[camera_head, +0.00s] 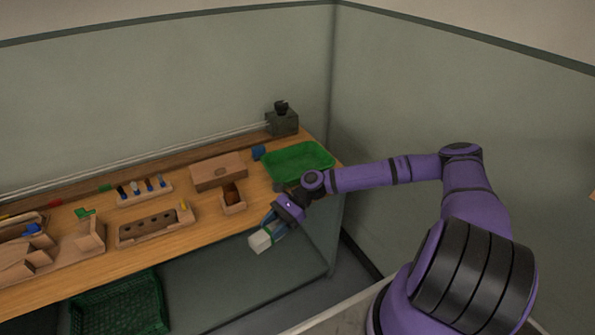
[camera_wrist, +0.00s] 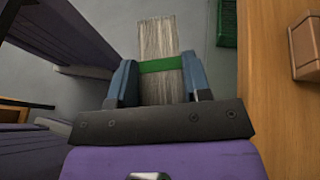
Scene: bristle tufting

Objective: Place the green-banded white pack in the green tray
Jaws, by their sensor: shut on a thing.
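The green-banded white pack (camera_head: 261,241) is in my gripper (camera_head: 272,222), held out past the front edge of the bench and tilted downward. In the wrist view my gripper (camera_wrist: 160,80) is shut on the pack (camera_wrist: 156,42), with a blue finger on each side of its green band. The pale bristles stick out beyond the fingertips. The green tray (camera_head: 323,172) lies at the right end of the bench, behind and to the right of my gripper. The part of the tray that shows looks empty.
The wooden bench (camera_head: 214,222) holds a wooden box with a brown item (camera_head: 232,198), a wooden block (camera_head: 218,170), a holed rack (camera_head: 157,227) and a small blue item (camera_head: 258,152). A dark device (camera_head: 282,120) stands behind the tray. A green crate (camera_head: 120,305) sits below the bench.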

